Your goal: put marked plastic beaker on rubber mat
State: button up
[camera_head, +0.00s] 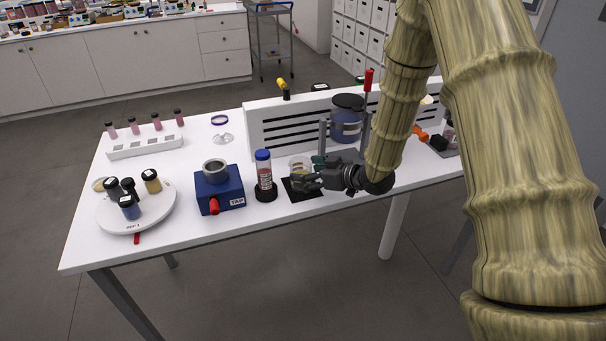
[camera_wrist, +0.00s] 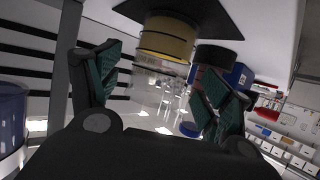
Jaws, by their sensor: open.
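The clear beaker (camera_head: 299,164) with yellow contents stands upright on the dark square mat (camera_head: 291,194) near the table's front. In the wrist view, which looks upside down, the beaker (camera_wrist: 163,45) shows with its yellow part against the dark mat (camera_wrist: 185,10). My gripper (camera_head: 312,177) comes in from the right, low by the beaker. In the wrist view the teal-padded fingers of my gripper (camera_wrist: 163,88) are spread apart, with the beaker in view between and beyond them. Clear space shows beside the fingers. Any mark on the beaker is too small to read.
A blue-capped bottle (camera_head: 263,172) on a black base stands close left of the mat. A blue tap box (camera_head: 219,190) and a round white turntable (camera_head: 160,212) with jars are further left. A slotted white panel (camera_head: 275,131) and a blue jar (camera_head: 346,122) stand behind.

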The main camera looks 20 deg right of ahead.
jog(key=b+v, duration=0.1)
jog(key=v, duration=0.8)
jog(key=shift+s+d, duration=0.2)
jog(key=shift+s, duration=0.05)
